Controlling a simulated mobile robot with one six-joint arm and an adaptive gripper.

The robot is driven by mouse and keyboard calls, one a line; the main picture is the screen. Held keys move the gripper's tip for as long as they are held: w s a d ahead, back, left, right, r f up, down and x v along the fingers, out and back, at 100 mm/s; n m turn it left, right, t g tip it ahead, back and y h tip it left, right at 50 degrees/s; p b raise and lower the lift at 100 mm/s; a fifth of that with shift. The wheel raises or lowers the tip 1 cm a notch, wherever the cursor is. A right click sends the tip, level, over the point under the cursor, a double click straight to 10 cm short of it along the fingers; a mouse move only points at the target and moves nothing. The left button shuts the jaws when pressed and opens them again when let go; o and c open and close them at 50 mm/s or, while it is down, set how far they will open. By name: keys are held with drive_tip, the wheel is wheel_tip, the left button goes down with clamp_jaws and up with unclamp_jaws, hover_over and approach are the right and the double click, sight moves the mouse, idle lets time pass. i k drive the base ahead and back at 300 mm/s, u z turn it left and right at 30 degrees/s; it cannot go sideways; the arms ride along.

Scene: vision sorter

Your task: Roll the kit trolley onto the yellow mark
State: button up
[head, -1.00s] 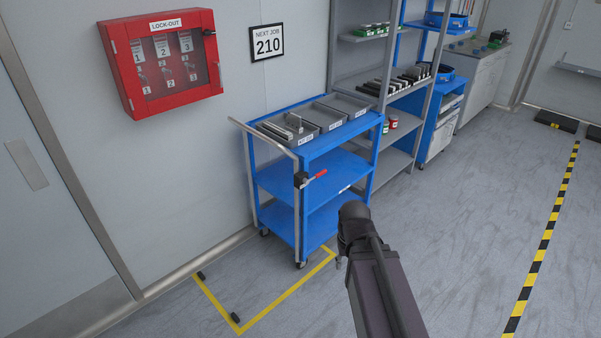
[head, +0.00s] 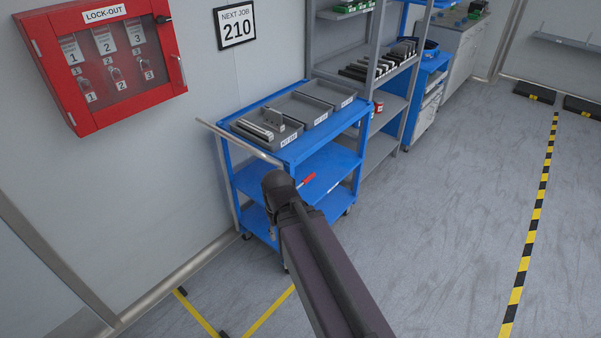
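The blue kit trolley (head: 330,163) stands against the wall beside the grey shelf rack, with grey bins on its top and a pale handle bar (head: 238,141) at its left end. A red lever (head: 307,180) shows on its near side. The yellow mark (head: 268,313) is a taped outline on the floor, in front and to the left of the trolley; it is partly cut off by the bottom edge. My arm reaches up from the bottom and overlaps the trolley's near end. My gripper's fingers are hidden behind the arm, so their state does not show.
A grey shelf rack (head: 393,95) stands close to the trolley's right. A red lock-out box (head: 104,62) hangs on the wall at left. Small black stops (head: 222,334) sit at the mark. Open grey floor lies right, up to a yellow-black stripe (head: 527,245).

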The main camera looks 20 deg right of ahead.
sight(314, 152)
drive_tip(key=z, duration=0.2)
drive_tip(key=i, duration=0.85)
drive_tip(key=z, duration=0.35)
